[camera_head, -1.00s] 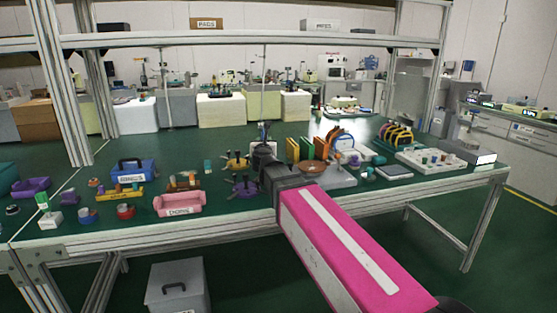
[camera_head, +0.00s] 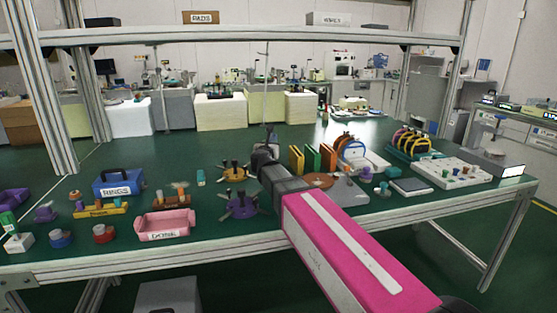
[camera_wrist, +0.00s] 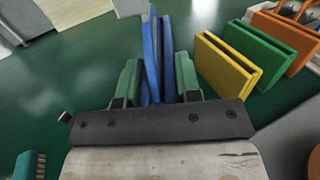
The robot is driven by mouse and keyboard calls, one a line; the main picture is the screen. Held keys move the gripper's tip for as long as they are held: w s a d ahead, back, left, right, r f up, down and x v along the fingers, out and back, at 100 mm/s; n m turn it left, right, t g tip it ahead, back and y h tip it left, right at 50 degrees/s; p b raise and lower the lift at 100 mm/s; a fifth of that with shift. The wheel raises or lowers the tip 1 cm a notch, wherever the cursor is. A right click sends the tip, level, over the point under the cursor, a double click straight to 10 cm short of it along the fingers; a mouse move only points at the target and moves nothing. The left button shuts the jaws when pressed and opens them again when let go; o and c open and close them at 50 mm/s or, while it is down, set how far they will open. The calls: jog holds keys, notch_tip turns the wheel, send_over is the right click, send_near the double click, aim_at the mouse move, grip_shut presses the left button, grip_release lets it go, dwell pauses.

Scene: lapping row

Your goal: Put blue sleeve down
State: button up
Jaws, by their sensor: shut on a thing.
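The blue sleeve (camera_wrist: 151,50) is between the two green fingers of my gripper (camera_wrist: 156,83) in the wrist view. It looks like a thin folded piece, seen nearly edge-on, and sticks out past the fingertips. My gripper is shut on it. In the head view my gripper (camera_head: 265,152) is over the green table, left of the standing sleeves, and the blue sleeve cannot be made out there. A yellow sleeve (camera_wrist: 226,64), a green sleeve (camera_wrist: 262,55) and an orange sleeve (camera_wrist: 286,38) stand in a row to the right of the held sleeve, apart from it.
A purple spider-like fixture (camera_head: 240,206) and an orange one (camera_head: 234,172) stand left of my gripper. A brown round dish (camera_head: 320,181) lies right of my arm. A pink tray (camera_head: 165,225) and blue bin (camera_head: 118,183) are farther left.

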jog(key=shift+w+d+f, duration=0.55)
jog(key=shift+w+f, duration=0.1)
jog(key=shift+f, duration=0.55)
jog(key=shift+w+d+f, duration=0.55)
jog(key=shift+w+f, duration=0.15)
jog(key=shift+f, duration=0.45)
jog(key=shift+w+d+f, duration=0.55)
jog(key=shift+w+f, duration=0.1)
jog(key=shift+f, duration=0.55)
jog(key=shift+f, duration=0.1)
jog(key=o, duration=0.9)
jog(key=shift+o, duration=0.2)
jog(key=shift+s, duration=0.3)
jog(key=s, duration=0.4)
jog(key=s+a, duration=0.1)
jog(key=s, duration=0.2)
jog(key=shift+w, duration=0.1)
